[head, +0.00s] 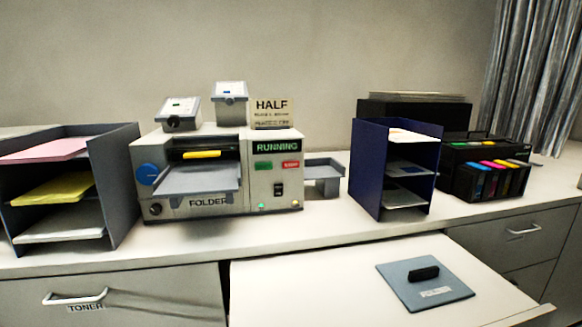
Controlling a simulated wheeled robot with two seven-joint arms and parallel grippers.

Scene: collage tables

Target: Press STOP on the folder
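The folder (221,203) is a beige machine on the counter left of centre, with FOLDER written on its front and a grey feed tray (198,180) sticking out. Its display (277,146) reads RUNNING in green. Below the display are a green button (263,165) and a red button (291,164); the red one's lettering is too small to read surely. A black switch (279,189) and a lit green lamp sit lower on the panel. A sign (272,113) reading HALF stands on top. Neither of my grippers shows in the head view.
A grey paper sorter (122,190) stands left of the folder and a dark blue one (381,175) to its right. A black printer (480,165) with ink cartridges is at the right. A blue-grey plate (440,295) with a black handle lies on the pulled-out surface (310,285) in front.

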